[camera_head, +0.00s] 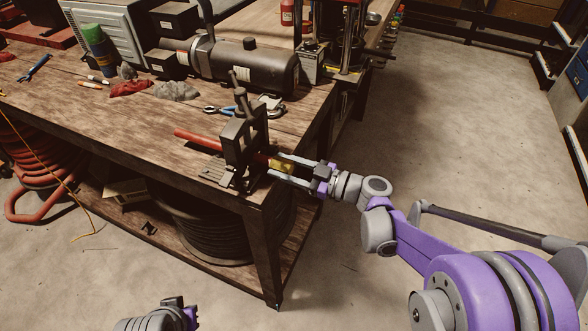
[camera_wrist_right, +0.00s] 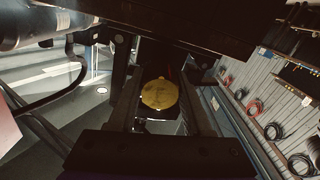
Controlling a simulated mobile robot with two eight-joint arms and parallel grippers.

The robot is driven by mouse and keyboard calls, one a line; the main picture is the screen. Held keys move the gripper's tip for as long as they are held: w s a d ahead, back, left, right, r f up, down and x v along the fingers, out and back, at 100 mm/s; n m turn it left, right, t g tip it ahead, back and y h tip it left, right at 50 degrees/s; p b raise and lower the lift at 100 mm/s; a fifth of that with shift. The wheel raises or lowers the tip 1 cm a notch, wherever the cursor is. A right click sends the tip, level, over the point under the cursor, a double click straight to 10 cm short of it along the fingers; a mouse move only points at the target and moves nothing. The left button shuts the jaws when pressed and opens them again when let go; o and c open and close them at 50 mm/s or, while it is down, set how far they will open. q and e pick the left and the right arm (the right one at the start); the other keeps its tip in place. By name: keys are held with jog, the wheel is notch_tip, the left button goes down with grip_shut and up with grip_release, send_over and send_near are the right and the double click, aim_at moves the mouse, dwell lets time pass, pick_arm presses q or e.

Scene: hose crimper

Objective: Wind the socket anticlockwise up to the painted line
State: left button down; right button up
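The brass-yellow socket (camera_head: 282,165) sits at the right side of a dark clamp (camera_head: 240,145) on the workbench corner. A red hose (camera_head: 198,136) enters the clamp from the left. My right gripper (camera_head: 274,164) reaches in from the right, with one finger on each side of the socket. In the right wrist view the socket's round yellow end (camera_wrist_right: 159,94) lies between the fingers; they look spread, with narrow dark gaps beside it. I cannot make out the painted line. Part of my left arm's end (camera_head: 172,303) shows at the bottom edge; its fingers cannot be made out.
The wooden bench (camera_head: 150,110) holds a dark cylindrical machine (camera_head: 245,68), pliers (camera_head: 222,110), a red rag (camera_head: 130,88) and a grey rag (camera_head: 175,90). A hose coil (camera_head: 205,232) sits on the lower shelf. The floor (camera_head: 450,130) to the right is open.

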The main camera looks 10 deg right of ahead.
jog(key=shift+o, duration=0.8)
jog(key=shift+v, duration=2.5)
jog(key=shift+d, duration=0.1)
